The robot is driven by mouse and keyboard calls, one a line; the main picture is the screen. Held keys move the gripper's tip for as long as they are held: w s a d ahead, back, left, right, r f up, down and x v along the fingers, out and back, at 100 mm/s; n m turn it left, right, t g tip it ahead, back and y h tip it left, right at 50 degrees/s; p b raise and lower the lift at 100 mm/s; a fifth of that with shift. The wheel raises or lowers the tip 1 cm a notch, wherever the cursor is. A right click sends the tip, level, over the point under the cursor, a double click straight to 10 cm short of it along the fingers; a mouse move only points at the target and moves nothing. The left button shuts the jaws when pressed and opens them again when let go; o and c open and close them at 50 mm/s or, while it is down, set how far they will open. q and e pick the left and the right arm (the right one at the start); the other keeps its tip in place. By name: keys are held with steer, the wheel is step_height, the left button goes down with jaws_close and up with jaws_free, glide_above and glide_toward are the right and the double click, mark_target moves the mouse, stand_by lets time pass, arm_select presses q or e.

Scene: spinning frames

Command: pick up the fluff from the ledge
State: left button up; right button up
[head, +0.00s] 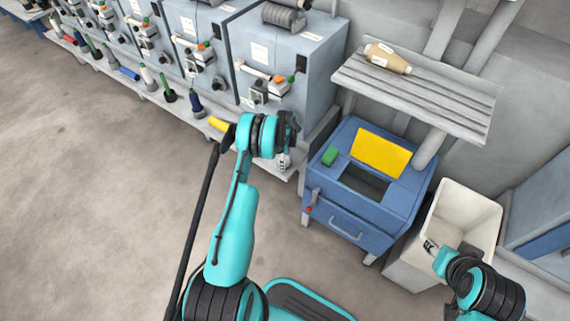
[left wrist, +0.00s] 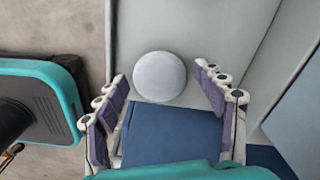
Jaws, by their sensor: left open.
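The fluff (left wrist: 160,77) is a pale grey-white round ball in the left wrist view. It sits on the grey ledge (left wrist: 205,30), just beyond the fingertips and roughly centred between them. My left gripper (left wrist: 168,100) is open, with its fingers spread on either side and nothing between them. In the head view my left gripper (head: 284,160) points down over the end of the ledge (head: 228,130) below the grey machines; I cannot make out the fluff there. My right gripper (head: 431,246) is by the white bin, too small to read its jaws.
A blue cabinet (head: 340,218) with a yellow panel stands right of the left gripper. The white bin (head: 420,270) is further right, below a slatted shelf (head: 440,100) with a tan bottle (head: 388,58). Several bobbins line the ledge, including a yellow one (head: 218,124). Floor at left is clear.

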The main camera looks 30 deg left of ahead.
arm_select(q)
steer(key=shift+r, duration=0.1)
steer(key=shift+c, duration=0.6)
steer(key=c, duration=0.8)
steer(key=shift+r, duration=0.1)
steer(key=shift+s+r+p, duration=0.25)
steer(key=shift+r+p, duration=0.2)
steer(key=shift+p, duration=0.2)
steer(key=r+p, duration=0.1)
steer(key=r, duration=0.1)
steer(key=r+p, duration=0.1)
steer(key=r, duration=0.1)
steer(key=r+p, duration=0.1)
steer(key=r, duration=0.1)
steer(key=shift+s+a+r, duration=0.1)
steer(key=shift+s+r, duration=0.05)
steer(key=shift+s, duration=0.15)
steer(key=s+a+b, duration=0.1)
steer(key=s, duration=1.8)
steer(key=shift+a+f+b, duration=0.2)
steer(key=shift+f+b, duration=0.05)
steer(key=shift+b, duration=0.15)
